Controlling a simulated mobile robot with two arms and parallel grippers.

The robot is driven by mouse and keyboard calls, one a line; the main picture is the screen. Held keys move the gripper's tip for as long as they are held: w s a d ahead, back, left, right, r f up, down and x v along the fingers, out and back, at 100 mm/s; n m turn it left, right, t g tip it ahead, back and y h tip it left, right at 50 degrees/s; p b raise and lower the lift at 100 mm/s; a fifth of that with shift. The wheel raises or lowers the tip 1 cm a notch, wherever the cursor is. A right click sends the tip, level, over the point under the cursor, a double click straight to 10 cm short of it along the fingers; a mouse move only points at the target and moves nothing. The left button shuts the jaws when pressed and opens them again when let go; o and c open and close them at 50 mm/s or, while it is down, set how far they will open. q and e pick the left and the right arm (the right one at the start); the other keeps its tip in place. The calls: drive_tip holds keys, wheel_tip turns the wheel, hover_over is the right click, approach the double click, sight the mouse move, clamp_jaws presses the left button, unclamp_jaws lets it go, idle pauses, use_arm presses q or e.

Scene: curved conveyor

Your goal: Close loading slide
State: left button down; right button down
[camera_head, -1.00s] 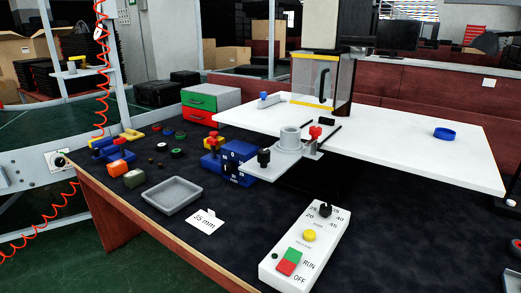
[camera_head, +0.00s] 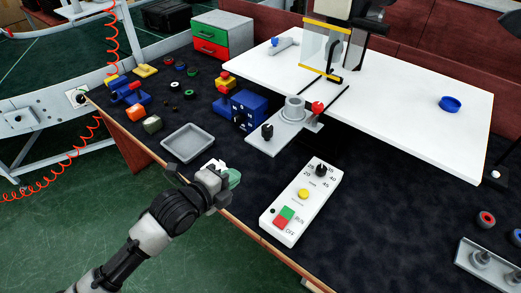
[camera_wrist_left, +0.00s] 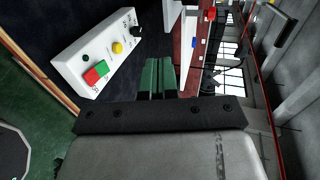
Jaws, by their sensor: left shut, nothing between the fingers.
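The loading slide (camera_head: 270,143) is a light grey plate bearing a round grey holder (camera_head: 293,109), a red knob (camera_head: 318,107) and a black knob (camera_head: 267,131). It sticks out in front of the white table (camera_head: 400,126), with two dark rails (camera_head: 337,99) running back from it. My left gripper (camera_head: 234,178) is over the bench's front edge, apart from the slide and in front of it. In the left wrist view its green fingers (camera_wrist_left: 158,76) are together and empty. My right gripper is not in view.
The control box (camera_head: 303,203) with red, green and yellow buttons lies right of my left gripper. A grey tray (camera_head: 188,143) and blue block (camera_head: 248,110) lie beyond it. A clear guard (camera_head: 323,47) stands on the white table.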

use_arm(q)
drive_tip(key=p, duration=0.2)
approach(274, 146)
drive_tip(key=w+d+f, duration=0.2)
drive_tip(key=w, duration=0.1)
drive_tip(key=shift+w+d+f, duration=0.15)
drive_tip(key=shift+f, duration=0.1)
drive_tip(key=shift+w+d+f, duration=0.1)
drive_tip(key=shift+w+d, duration=0.05)
drive_tip(key=shift+w, duration=0.05)
drive_tip(key=w+d+b, duration=0.2)
drive_tip(key=w, duration=0.1)
drive_tip(key=shift+w+d, duration=0.25)
drive_tip(key=shift+s+a, duration=0.1)
drive_tip(key=shift+s, duration=0.05)
